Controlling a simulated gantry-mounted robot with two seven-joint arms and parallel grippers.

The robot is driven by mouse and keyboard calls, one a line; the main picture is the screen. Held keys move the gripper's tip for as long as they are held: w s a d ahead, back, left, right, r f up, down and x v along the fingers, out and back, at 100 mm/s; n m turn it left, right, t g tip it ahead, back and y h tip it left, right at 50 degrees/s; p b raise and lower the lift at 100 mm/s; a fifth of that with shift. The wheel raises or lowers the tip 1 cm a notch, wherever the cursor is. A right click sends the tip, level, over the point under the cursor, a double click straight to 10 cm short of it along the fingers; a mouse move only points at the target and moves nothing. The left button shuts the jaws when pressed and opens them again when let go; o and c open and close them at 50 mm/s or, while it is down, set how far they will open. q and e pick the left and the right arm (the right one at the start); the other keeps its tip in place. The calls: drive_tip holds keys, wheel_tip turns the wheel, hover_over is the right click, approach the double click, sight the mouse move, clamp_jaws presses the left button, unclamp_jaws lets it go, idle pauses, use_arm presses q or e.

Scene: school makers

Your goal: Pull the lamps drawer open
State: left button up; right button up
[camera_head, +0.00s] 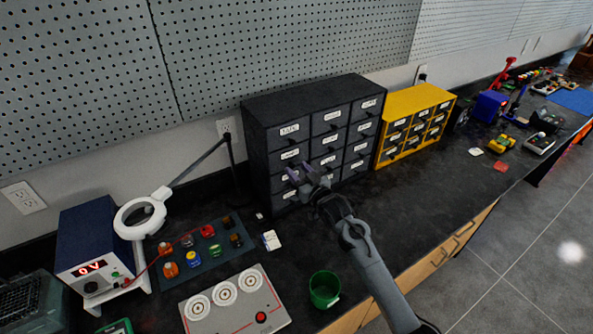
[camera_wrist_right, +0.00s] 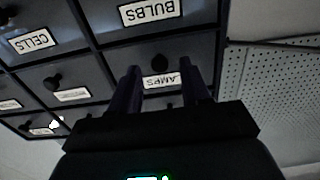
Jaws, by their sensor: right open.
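The black drawer cabinet (camera_head: 313,93) stands against the pegboard wall. In the right wrist view, which is upside down, the right gripper's fingers (camera_wrist_right: 160,80) stand on either side of the lamps label (camera_wrist_right: 161,81) and the dark knob (camera_wrist_right: 158,63). I cannot tell whether the fingers touch the knob. My left gripper is not in view.
The bulbs drawer (camera_wrist_right: 151,12) is in the same column. A yellow drawer cabinet (camera_head: 417,99) stands to the right. A magnifier lamp (camera_head: 139,217), a power supply (camera_head: 88,246), a parts mat (camera_head: 202,261), a target board (camera_head: 234,306) and a green cup (camera_head: 324,290) occupy the bench's near left.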

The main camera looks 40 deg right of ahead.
drive_tip(key=shift+w+d, duration=0.1)
drive_tip(key=shift+w, duration=0.55)
drive_tip(key=shift+c, duration=0.2)
clamp_jaws()
